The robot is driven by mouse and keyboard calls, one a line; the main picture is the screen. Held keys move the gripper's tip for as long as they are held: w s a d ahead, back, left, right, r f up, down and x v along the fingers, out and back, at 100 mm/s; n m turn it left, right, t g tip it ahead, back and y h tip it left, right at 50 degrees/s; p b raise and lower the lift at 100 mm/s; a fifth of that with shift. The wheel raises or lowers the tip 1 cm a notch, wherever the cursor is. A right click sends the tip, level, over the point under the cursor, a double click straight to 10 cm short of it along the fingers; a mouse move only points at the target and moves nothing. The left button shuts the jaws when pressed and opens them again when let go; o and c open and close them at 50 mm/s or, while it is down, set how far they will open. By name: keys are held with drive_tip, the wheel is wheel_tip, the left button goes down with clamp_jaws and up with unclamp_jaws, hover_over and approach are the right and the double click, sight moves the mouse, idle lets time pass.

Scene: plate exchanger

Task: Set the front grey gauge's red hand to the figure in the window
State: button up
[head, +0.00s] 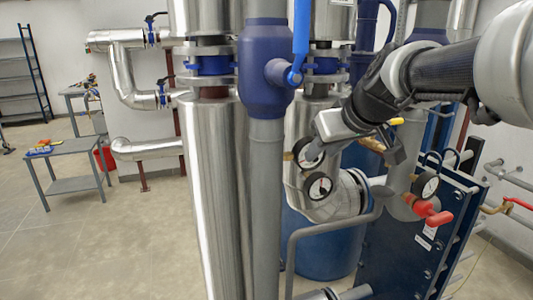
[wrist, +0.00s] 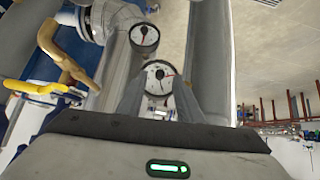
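Two round white-faced gauges stand close together on the pipework. In the head view, the upper gauge (head: 308,153) is just below my gripper (head: 318,140) and partly covered by it; the lower gauge (head: 319,186) is clear. In the wrist view, the nearer gauge (wrist: 158,78) shows between the fingertips of my gripper (wrist: 158,92), with a dark hand and a short red mark or hand right of centre. The farther gauge (wrist: 145,37) is above it in the picture. The fingers are apart, with nothing visibly held. Which gauge is the front grey one, and any window figure, are too small to tell.
A third gauge (head: 427,186) sits at the right near a red valve handle (head: 436,217). A blue valve body (head: 265,70) and thick silver pipes stand left of the gauges. Yellow pipework (wrist: 62,60) is left in the wrist view. Open floor (head: 130,240) lies at the left.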

drive_tip(key=shift+x, duration=0.95)
drive_tip(key=shift+c, duration=0.2)
clamp_jaws()
drive_tip(key=shift+d+b, duration=0.1)
drive_tip(key=shift+b, duration=0.25)
